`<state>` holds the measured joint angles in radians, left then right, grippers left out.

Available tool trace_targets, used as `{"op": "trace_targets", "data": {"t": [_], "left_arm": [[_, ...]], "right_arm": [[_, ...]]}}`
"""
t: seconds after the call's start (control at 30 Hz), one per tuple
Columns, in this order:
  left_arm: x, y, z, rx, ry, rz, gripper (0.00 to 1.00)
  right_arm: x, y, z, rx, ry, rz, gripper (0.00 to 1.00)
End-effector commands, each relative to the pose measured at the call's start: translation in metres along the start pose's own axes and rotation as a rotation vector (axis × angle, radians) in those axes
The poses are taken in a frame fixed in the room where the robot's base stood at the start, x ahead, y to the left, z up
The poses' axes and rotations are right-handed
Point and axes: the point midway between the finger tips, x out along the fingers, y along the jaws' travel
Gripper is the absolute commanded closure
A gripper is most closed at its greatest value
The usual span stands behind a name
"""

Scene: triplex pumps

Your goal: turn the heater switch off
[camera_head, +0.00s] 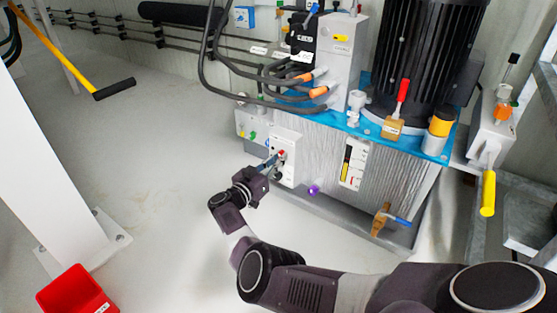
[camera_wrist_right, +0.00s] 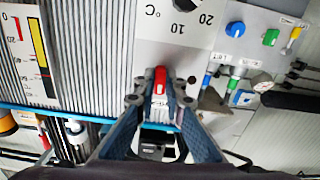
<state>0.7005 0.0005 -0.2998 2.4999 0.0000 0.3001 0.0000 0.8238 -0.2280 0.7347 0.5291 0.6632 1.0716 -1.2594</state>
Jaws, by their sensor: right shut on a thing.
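The heater switch is a small red lever (camera_wrist_right: 160,82) on the pale grey control box (camera_wrist_right: 165,25), below a temperature dial marked 10, 20 and °C (camera_wrist_right: 187,8) in the right wrist view. In the head view, the box (camera_head: 289,173) is on the front of the pump tank, with a red spot of the switch (camera_head: 282,153) showing. My right gripper (camera_head: 277,160) reaches it from the front left. In the right wrist view its fingertips (camera_wrist_right: 160,101) are closed around the switch, which shows between them. My left gripper is not in view.
Blue and green knobs (camera_wrist_right: 270,37) sit on a neighbouring panel. A level gauge (camera_head: 353,164) is right of the box, and a blue-handled valve (camera_head: 397,221) is low on the tank. Black hoses (camera_head: 240,75) hang above. A red bin (camera_head: 77,291) stands on the open floor at left.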

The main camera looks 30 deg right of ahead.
Motion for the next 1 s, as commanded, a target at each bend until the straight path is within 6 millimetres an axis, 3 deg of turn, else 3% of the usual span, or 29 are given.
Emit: {"op": "trace_targets", "data": {"t": [0.3, 0.77, 0.8, 0.93, 1.0], "left_arm": [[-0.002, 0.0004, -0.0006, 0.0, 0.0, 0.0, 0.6], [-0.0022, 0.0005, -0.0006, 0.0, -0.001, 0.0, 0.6], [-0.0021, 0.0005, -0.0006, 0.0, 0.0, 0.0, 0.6], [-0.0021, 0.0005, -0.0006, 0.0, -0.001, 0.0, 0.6], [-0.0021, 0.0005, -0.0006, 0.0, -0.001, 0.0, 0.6]], "right_arm": [[-0.0007, -0.0005, 0.0013, 0.099, -0.003, -0.001, 1.0], [-0.0007, -0.0005, 0.0011, 0.115, -0.003, -0.001, 1.0], [-0.0007, -0.0004, 0.0012, 0.115, -0.003, -0.001, 0.89], [-0.0007, -0.0004, 0.001, 0.114, -0.002, -0.001, 0.75], [-0.0006, -0.0004, 0.0009, 0.113, -0.002, -0.001, 0.72]]}}
